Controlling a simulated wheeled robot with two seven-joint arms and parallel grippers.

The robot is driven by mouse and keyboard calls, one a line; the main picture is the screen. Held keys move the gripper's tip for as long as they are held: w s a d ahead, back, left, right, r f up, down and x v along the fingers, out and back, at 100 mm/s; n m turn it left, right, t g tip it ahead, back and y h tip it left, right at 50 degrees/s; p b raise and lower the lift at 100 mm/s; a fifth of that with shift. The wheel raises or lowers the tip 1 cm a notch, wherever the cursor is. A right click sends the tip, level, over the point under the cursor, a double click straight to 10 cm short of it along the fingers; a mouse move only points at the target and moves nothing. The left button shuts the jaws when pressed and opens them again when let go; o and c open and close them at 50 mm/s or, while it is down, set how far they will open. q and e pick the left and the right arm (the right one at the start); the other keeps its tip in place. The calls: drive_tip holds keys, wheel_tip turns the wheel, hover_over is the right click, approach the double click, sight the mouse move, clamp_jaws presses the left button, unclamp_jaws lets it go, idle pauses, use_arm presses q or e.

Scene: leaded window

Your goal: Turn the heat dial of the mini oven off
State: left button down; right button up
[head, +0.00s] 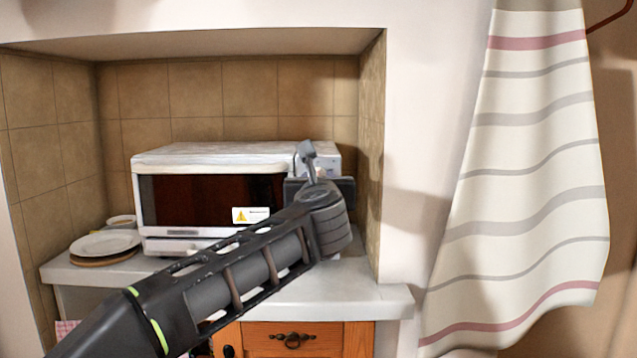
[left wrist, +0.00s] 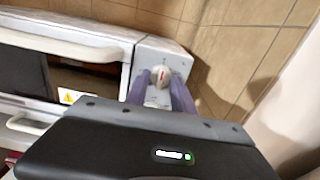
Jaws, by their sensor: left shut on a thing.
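The white mini oven (head: 215,158) stands in the tiled alcove, with its dark glass door closed. Its control panel is at the right end, mostly hidden by my arm in the head view. In the left wrist view, the oven (left wrist: 140,50) shows the heat dial (left wrist: 161,76), a round pale knob with a red mark. My left gripper (head: 306,153) is at the panel. Its two fingers, seen in the left wrist view (left wrist: 160,88), are on either side of the dial and shut on it. My right gripper is not in view.
Plates (head: 105,243) and a small bowl (head: 121,221) sit on the counter (head: 335,293) left of the oven. The tiled alcove wall (head: 371,140) is close on the oven's right. A striped cloth (head: 530,190) hangs at the far right.

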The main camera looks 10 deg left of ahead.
use_arm(q)
drive_tip(key=c, duration=1.1)
unclamp_jaws()
drive_tip(key=shift+s, duration=0.1)
drive_tip(key=v, duration=0.7)
drive_tip(key=shift+s+b, duration=0.25)
drive_tip(key=shift+b, duration=0.05)
drive_tip(key=shift+d, duration=0.15)
